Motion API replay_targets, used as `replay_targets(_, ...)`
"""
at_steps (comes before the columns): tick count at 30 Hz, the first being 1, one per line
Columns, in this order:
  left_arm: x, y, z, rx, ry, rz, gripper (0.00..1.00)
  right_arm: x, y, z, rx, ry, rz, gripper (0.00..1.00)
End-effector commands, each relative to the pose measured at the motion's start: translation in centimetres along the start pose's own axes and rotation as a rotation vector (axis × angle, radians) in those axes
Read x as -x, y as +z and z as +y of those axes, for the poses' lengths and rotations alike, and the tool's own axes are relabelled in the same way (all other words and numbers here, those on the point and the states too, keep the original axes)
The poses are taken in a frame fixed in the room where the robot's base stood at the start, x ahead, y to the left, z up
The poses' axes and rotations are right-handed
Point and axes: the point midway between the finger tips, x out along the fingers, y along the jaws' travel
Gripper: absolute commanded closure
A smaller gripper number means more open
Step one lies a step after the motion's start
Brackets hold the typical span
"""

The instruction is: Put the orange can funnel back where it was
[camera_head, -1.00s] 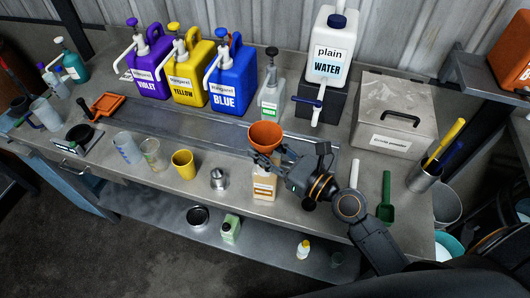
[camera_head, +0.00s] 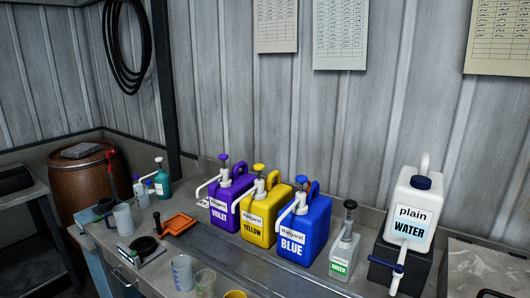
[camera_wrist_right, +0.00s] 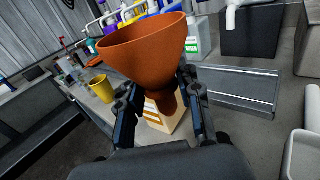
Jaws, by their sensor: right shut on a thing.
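The orange can funnel (camera_wrist_right: 145,48) fills the upper middle of the right wrist view, wide mouth up and tilted in the picture. My right gripper (camera_wrist_right: 158,85) is shut on it, with a dark finger on each side of its lower part. The spout points down at a cream container (camera_wrist_right: 180,125) with an orange label, just beyond the fingers. I cannot tell whether the spout is in the container's opening or in front of it. The head view shows neither gripper nor the funnel. My left gripper is in no view.
Violet (camera_head: 231,195), yellow (camera_head: 263,215) and blue (camera_head: 303,235) pump jugs line the bench's back. A green-labelled bottle (camera_head: 343,252) and a plain water jug (camera_head: 411,207) stand right of them. A yellow cup (camera_wrist_right: 101,88) stands left of the funnel.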

Motion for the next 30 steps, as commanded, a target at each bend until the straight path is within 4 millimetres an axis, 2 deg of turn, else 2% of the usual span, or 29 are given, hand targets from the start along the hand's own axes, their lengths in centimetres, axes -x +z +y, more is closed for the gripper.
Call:
replay_targets(1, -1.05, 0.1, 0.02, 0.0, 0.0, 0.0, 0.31, 0.72, -1.14, -0.44, -0.002, -0.036, 0.003, 0.98)
replay_targets(6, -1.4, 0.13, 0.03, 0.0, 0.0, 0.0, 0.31, 1.65, -1.36, -1.22, 0.001, -0.092, -0.001, 0.98)
replay_targets(30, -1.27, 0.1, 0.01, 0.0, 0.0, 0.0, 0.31, 1.63, -1.27, -1.22, -0.003, -0.091, -0.001, 0.98)
